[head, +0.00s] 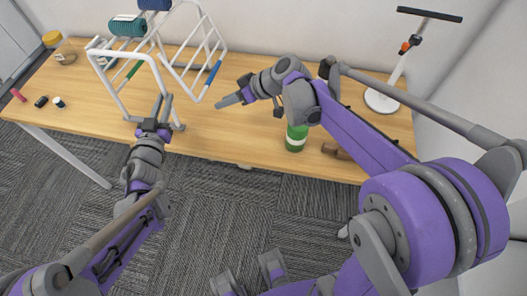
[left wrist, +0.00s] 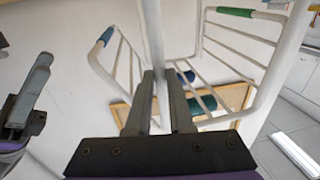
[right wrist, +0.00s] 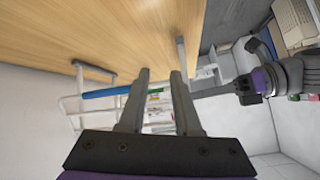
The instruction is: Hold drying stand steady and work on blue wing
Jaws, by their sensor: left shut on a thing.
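The white drying stand (head: 148,62) stands on the wooden table at the back left. My left gripper (head: 162,106) is shut on one of its white front tubes, which also shows between the fingers in the left wrist view (left wrist: 153,30). The blue wing (head: 212,73), a white rack with a blue sleeve on its outer bar, slants out on the stand's right side. The blue sleeve also shows in the right wrist view (right wrist: 105,92). My right gripper (head: 222,102) is open and empty, just right of the blue wing and apart from it. A green sleeve (left wrist: 235,12) marks the other wing.
A teal roll (head: 127,27) and a dark blue roll (head: 154,4) are on the stand. A yellow-lidded jar (head: 60,50) and several small items lie at left. A green bottle (head: 297,137) stands near the front edge under my right arm. A white-based pole (head: 383,98) stands at right.

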